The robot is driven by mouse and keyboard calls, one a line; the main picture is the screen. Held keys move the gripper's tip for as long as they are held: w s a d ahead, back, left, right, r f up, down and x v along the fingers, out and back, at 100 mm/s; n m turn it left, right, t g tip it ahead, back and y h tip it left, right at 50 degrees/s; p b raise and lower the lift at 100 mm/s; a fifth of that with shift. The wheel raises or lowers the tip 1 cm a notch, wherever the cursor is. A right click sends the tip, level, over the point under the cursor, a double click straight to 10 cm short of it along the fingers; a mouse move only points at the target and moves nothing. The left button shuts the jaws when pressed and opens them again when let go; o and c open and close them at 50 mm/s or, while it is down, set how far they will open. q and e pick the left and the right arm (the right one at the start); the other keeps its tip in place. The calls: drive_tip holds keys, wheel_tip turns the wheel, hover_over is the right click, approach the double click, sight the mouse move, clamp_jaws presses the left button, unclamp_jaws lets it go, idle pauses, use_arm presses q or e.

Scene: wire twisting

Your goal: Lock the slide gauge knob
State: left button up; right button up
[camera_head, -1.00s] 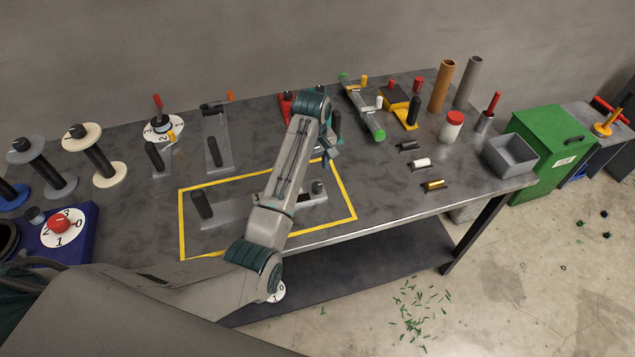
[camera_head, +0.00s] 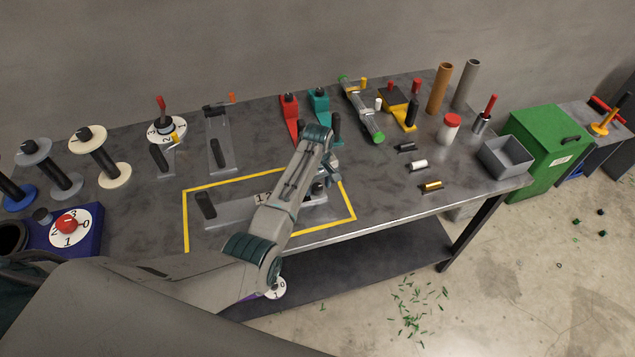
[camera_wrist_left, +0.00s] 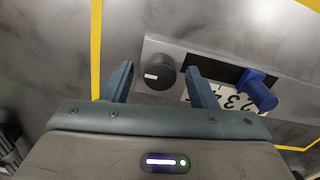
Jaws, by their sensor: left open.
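The slide gauge (camera_head: 235,210) lies inside the yellow outline on the table, a grey plate with a black upright handle at its left end. In the left wrist view its round black knob (camera_wrist_left: 158,72) has a white mark pointing left. A blue slider peg (camera_wrist_left: 258,90) stands in a dark slot beside a white number scale (camera_wrist_left: 228,98). My left gripper (camera_wrist_left: 159,68) is open, its two blue fingers on either side of the knob, with a visible gap to each. In the head view my left arm covers the middle of the gauge. My right gripper is not in view.
Red (camera_head: 289,108) and teal (camera_head: 319,104) fixtures stand behind my left arm. A green-ended device (camera_head: 362,108) lies further right, with small cylinders and a grey bin (camera_head: 508,157) beyond. Spools stand at the left.

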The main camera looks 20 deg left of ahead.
use_arm(q)
drive_tip(key=shift+c, duration=0.2)
drive_tip(key=c, duration=0.9)
drive_tip(key=shift+c, duration=0.2)
